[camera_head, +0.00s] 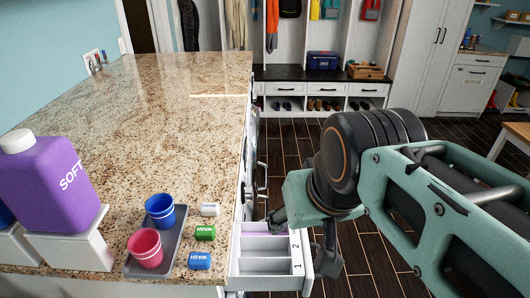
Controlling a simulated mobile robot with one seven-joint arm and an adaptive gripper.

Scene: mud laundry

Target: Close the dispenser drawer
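The dispenser drawer (268,262) is pulled out from beneath the right edge of the granite counter. It is white, with open compartments, the digits 1 and 2 marked by its right end, and purple showing in the far compartment. My gripper (302,242) is at the drawer's far right corner, with its fingers spread apart. One finger is by the drawer's far side, and the other hangs just outside its right end panel. I cannot tell whether either finger touches the drawer.
The granite counter (180,110) fills the left. On it are a purple SOFT bottle (52,182), a grey tray (168,245) with blue and red cups, and several small labelled pieces (205,233). Dark floor (290,150) lies open beyond. A shoe bench (320,88) stands at the back.

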